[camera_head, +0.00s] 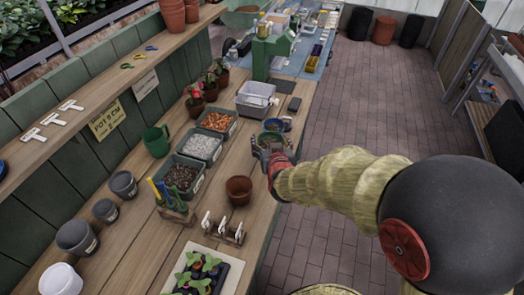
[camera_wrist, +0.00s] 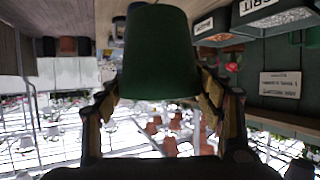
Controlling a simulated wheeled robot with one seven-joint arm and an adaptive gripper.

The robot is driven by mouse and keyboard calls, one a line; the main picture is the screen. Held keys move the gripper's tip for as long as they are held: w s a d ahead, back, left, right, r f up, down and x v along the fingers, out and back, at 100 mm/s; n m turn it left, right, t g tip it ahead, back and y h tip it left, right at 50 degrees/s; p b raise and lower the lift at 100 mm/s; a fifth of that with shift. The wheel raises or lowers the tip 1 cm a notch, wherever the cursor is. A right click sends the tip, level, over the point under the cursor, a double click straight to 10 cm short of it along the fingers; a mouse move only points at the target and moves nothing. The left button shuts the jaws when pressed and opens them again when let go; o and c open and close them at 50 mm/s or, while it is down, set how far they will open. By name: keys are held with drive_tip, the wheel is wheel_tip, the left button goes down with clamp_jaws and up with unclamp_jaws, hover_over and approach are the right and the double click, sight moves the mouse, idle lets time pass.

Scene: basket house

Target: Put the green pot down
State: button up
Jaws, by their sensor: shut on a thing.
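The green pot (camera_wrist: 157,50) fills the upper middle of the wrist view. My gripper (camera_wrist: 158,88) is closed around it, one finger on each side. In the head view my gripper (camera_head: 268,157) is over the right edge of the wooden bench, with the green pot (camera_head: 267,138) at its tip, small and partly hidden by the fingers. I cannot tell whether the pot touches the bench top.
Bare bench lies left of the terracotta pot. Brick floor (camera_head: 370,100) is at right.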

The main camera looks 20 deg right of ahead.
drive_tip(key=shift+w+a+f+b, duration=0.1)
drive_tip(key=shift+w+f+b, duration=0.6)
drive_tip(key=shift+w+f, duration=0.9)
drive_tip(key=shift+w+a+f+b, duration=0.1)
drive_tip(key=shift+w+f+b, duration=0.85)
drive_tip(key=shift+f, duration=0.9)
drive_tip(key=shift+w+f+b, duration=0.5)
drive_tip(key=shift+w+f, duration=1.1)
drive_tip(key=shift+f, duration=0.15)
drive_tip(key=shift+f, duration=0.1)
drive_tip(key=shift+f, duration=0.15)
drive_tip(key=o, duration=1.2)
